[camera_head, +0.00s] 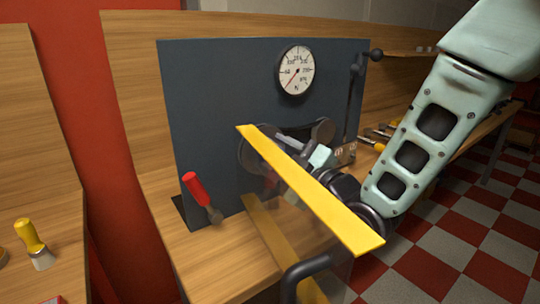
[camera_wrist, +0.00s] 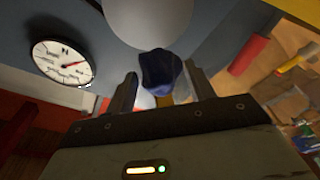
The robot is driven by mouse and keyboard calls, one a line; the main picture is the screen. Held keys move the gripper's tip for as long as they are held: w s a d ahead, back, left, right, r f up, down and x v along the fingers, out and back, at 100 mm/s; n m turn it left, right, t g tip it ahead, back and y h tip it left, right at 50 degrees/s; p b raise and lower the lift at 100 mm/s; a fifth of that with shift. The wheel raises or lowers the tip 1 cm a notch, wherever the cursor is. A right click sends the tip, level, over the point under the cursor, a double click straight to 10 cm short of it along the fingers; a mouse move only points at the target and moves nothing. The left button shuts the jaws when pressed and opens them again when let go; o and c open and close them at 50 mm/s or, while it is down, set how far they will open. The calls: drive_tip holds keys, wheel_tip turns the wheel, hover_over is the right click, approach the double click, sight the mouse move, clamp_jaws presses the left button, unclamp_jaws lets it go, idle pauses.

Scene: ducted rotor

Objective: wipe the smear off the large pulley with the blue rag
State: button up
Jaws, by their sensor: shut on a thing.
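The blue rag (camera_wrist: 160,70) is bunched between the fingers of my gripper (camera_wrist: 161,78) in the wrist view, and the gripper is shut on it. A smooth grey round face (camera_wrist: 150,18), which looks like the large pulley, is just beyond the rag. The rag overlaps its lower edge in the picture; I cannot tell whether they touch. In the head view the large pulley (camera_head: 248,156) is a dark disc on the panel, partly hidden by the guard's yellow bar. My gripper (camera_head: 290,160) is partly hidden there too. I cannot make out the smear or the rag in that view.
A clear guard with yellow bars (camera_head: 310,190) stands in front of the pulleys. A dial gauge (camera_head: 296,71) and a lever (camera_head: 355,90) are on the dark panel (camera_head: 215,90). A red-handled tool (camera_head: 197,190) is left of the guard. Tools lie on the right bench.

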drive_tip(key=shift+s+d, duration=0.15)
drive_tip(key=shift+s, duration=0.05)
drive_tip(key=shift+b+v, duration=0.8)
drive_tip(key=shift+v, duration=0.55)
drive_tip(key=shift+s+r, duration=0.1)
drive_tip(key=shift+r, duration=0.05)
